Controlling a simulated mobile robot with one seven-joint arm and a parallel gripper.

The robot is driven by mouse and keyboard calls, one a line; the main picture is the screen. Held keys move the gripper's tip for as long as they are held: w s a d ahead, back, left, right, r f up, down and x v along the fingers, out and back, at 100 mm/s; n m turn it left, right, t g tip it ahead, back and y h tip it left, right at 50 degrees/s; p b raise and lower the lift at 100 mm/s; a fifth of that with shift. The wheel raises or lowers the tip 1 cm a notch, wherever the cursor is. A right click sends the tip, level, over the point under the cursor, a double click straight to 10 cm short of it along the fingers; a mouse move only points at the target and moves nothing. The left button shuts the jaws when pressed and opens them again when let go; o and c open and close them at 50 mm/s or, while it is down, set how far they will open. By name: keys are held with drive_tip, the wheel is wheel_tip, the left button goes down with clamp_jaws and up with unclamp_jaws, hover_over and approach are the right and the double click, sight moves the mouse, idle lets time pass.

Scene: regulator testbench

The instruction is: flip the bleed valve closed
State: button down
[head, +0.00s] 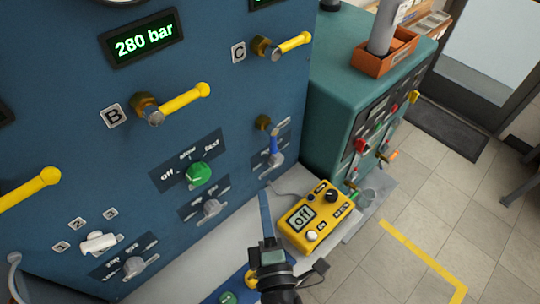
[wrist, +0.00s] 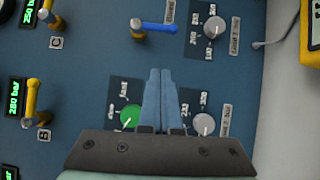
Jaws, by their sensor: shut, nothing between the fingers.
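A small valve with a blue lever (head: 273,142) sits on the right part of the dark blue panel, and its lever hangs down from a brass body. I take it for the bleed valve; its label is too small to read surely. In the wrist view the blue lever (wrist: 158,27) lies sideways, pointing right, beyond my fingertips. My gripper (head: 264,195) is shut and empty in front of the panel, below the lever. In the wrist view my gripper (wrist: 161,72) points between two knobs, its tips apart from the lever.
Yellow levers B (head: 184,101) and C (head: 292,43) stick out from the panel. A green knob (head: 199,173) and grey knobs (head: 211,208) sit near the fingers. A yellow meter reading "Off" (head: 325,222) stands on the bench right of my gripper. A teal cabinet (head: 322,88) is behind.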

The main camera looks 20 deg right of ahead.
sight(273, 141)
drive_tip(key=w+d+p, duration=0.4)
drive_tip(key=w+d, duration=0.1)
drive_tip(key=w, duration=0.4)
drive_tip(key=shift+w+d+r, duration=0.15)
drive_tip(key=shift+w+r, duration=0.05)
drive_tip(key=shift+f+b, duration=0.2)
drive_tip(key=shift+b, duration=0.65)
